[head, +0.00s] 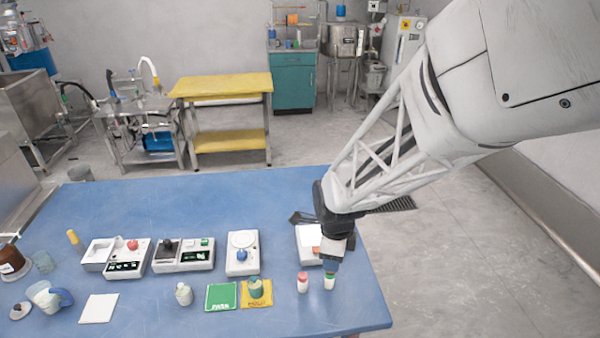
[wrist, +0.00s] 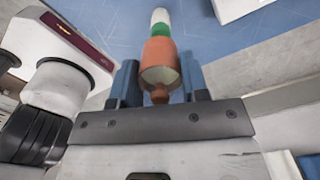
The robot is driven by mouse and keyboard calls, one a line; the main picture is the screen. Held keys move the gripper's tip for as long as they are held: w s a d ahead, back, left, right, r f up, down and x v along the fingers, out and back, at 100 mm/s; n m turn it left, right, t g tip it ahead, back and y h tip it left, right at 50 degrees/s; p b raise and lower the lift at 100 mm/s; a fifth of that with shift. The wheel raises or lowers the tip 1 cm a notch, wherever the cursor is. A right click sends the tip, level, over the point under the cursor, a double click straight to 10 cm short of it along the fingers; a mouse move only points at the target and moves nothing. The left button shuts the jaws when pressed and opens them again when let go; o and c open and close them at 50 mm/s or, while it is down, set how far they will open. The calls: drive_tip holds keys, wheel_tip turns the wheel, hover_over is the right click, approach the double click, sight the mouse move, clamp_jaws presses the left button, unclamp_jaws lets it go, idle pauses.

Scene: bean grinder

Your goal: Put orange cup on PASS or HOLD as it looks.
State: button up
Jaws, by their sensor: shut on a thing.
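The orange cup (wrist: 160,50) is between the two blue fingers of my gripper (wrist: 160,88) in the wrist view. Its pale inside shows at the near end. My gripper (head: 331,266) is low over the table's right part in the head view, where the cup is hardly visible. The green PASS mat (head: 222,297) lies left of my gripper. The yellow HOLD mat (head: 266,299) lies beside it, with a teal-green cup (head: 256,287) on it.
A green-topped white vial (head: 329,283) stands just under my gripper, and a red-topped one (head: 303,283) is to its left. A cream bottle (head: 184,294) stands left of the mats. White devices, including a scale (head: 242,262), line the blue table (head: 200,215) behind them.

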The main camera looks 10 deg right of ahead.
drive_tip(key=shift+a, duration=0.15)
drive_tip(key=s+a+f+n, duration=0.1)
drive_tip(key=s+a+n, duration=0.5)
drive_tip(key=a, duration=0.3)
drive_tip(key=s+a+f+n, duration=0.1)
drive_tip(key=s+a+n, duration=0.6)
drive_tip(key=a, duration=0.3)
drive_tip(key=shift+f, duration=0.15)
idle(0.3)
drive_tip(key=shift+a, duration=0.1)
hover_over(221, 296)
drive_tip(key=shift+f, duration=0.75)
idle(0.4)
drive_tip(key=shift+f, duration=0.1)
drive_tip(key=shift+f, duration=1.7)
drive_tip(key=shift+f, duration=0.1)
